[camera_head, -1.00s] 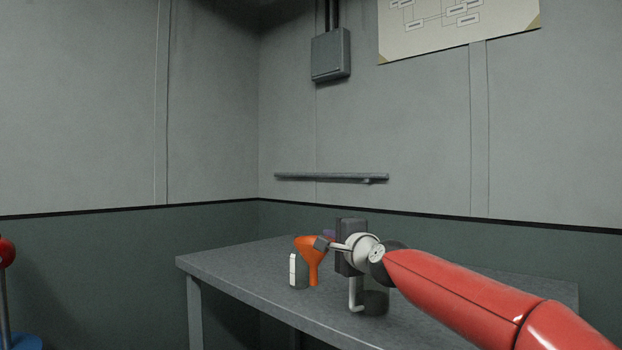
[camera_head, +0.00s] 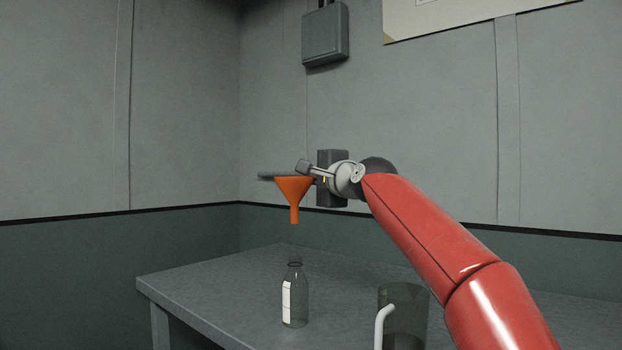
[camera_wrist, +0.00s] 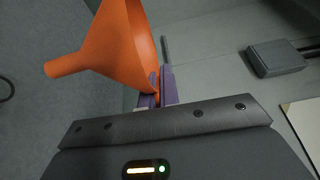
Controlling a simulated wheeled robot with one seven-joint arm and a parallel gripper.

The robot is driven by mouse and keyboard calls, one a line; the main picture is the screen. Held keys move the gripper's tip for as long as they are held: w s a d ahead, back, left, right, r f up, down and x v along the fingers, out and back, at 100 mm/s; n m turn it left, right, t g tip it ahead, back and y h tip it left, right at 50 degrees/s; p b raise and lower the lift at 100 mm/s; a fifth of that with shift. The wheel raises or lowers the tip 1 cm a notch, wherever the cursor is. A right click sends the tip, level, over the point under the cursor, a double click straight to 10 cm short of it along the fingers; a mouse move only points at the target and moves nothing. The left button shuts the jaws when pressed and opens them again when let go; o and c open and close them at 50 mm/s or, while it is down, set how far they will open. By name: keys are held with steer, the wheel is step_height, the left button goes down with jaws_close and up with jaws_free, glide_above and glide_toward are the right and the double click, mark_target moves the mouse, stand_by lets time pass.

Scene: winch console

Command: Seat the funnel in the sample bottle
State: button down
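The orange funnel (camera_head: 294,194) is upright, spout down, in the air above the table. It also shows in the wrist view (camera_wrist: 118,48), at the upper left. My gripper (camera_head: 312,171) is shut on the funnel's rim at its right side; in the wrist view the purple finger pads (camera_wrist: 158,90) pinch the rim. The sample bottle (camera_head: 294,294) is clear glass with a white label and stands upright on the table. Its open mouth is below the funnel's spout in the head view, with a clear gap between them. The bottle is not recognisable in the wrist view.
The grey table (camera_head: 230,292) has free room left of the bottle and behind it. A dark see-through jug (camera_head: 408,312) with a pale handle stands right of the bottle, under my arm.

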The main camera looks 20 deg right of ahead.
step_height(320, 180, down, 6)
steer(key=b, duration=0.6)
steer(key=shift+s, duration=0.15)
steer(key=shift+f+b, duration=2.65)
steer(key=shift+b, duration=0.25)
stand_by(1.1)
steer(key=c, duration=1.6)
jaws_free()
steer(key=shift+o, duration=0.2)
steer(key=shift+s+d, duration=0.1)
